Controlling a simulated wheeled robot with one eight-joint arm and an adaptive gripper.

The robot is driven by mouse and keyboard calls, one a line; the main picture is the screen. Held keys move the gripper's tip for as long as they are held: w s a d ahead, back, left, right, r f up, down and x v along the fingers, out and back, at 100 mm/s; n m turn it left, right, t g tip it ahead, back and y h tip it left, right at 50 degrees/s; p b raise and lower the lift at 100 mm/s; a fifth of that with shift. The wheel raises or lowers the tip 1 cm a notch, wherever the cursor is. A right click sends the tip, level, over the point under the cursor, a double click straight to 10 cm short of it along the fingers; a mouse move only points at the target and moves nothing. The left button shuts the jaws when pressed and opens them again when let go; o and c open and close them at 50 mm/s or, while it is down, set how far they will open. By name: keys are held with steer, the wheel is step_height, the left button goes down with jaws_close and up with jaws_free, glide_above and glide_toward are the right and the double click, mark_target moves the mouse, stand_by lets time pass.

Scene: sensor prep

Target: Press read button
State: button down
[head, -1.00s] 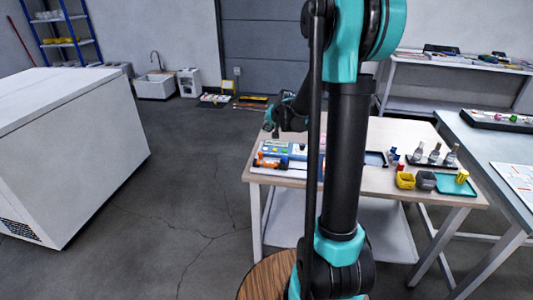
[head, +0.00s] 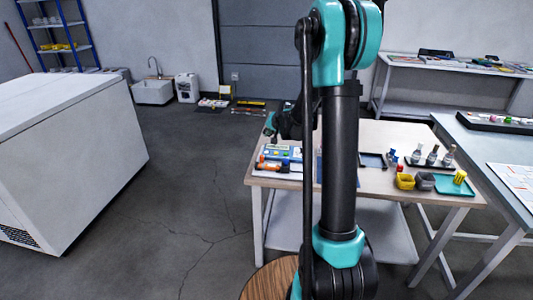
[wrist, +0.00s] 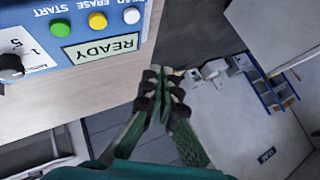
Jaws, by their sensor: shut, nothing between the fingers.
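The device with the buttons is a blue and white box (head: 278,152) on the wooden table, left of my arm in the head view. In the wrist view its blue panel (wrist: 70,30) appears upside down at the upper left. The panel bears a pale read button (wrist: 131,14), a yellow erase button (wrist: 97,20) and a green start button (wrist: 61,27). A READY display (wrist: 103,47) and a black knob (wrist: 11,66) also show. My gripper (wrist: 162,82) is shut and empty, apart from the panel. In the head view my gripper (head: 270,126) is near the box, partly hard to make out.
An orange item (head: 270,166) lies at the front of the wooden table (head: 390,189). A large white cabinet (head: 75,155) is at the left; floor between is clear.

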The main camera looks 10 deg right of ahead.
mark_target(267, 153)
steer(key=shift+f, duration=3.25)
steer(key=shift+f, duration=0.15)
steer(key=shift+f, duration=0.3)
steer(key=shift+f, duration=0.35)
steer(key=shift+r, duration=0.8)
steer(key=shift+r, duration=2.5)
